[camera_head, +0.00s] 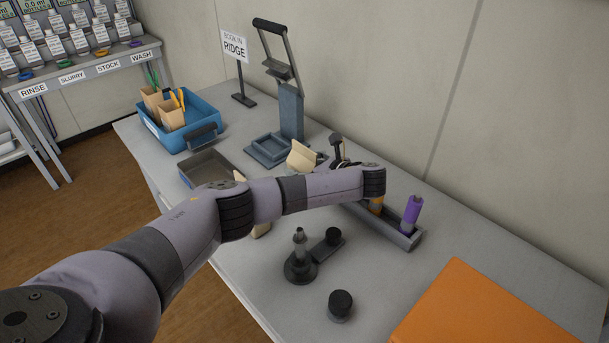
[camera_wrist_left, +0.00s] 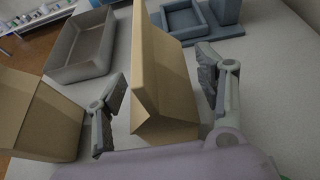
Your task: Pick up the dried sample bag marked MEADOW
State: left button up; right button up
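A tan paper bag (camera_head: 301,157) stands on the bench, past the end of my left arm. In the left wrist view this bag (camera_wrist_left: 160,85) is between the two fingers of my left gripper (camera_wrist_left: 160,88), with gaps on both sides. The left gripper is open. In the head view it is partly hidden by its own wrist. A second tan bag (camera_wrist_left: 35,115) stands to the left in the wrist view; in the head view my arm mostly covers it. No MEADOW marking is readable on either bag. My right gripper is not in view.
A grey tray (camera_head: 208,167) and a blue crate (camera_head: 203,104) with bags and tools lie farther left. A blue-grey press (camera_head: 290,112) stands behind the bag. A narrow holder (camera_head: 415,238) with a purple tool (camera_head: 411,213), a dark stand (camera_head: 300,268) and an orange panel (camera_head: 470,310) are nearer.

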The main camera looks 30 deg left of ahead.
pick_arm(q)
jog(key=c, duration=1.3)
jog(key=shift+c, duration=0.5)
jog(key=shift+r, duration=0.1)
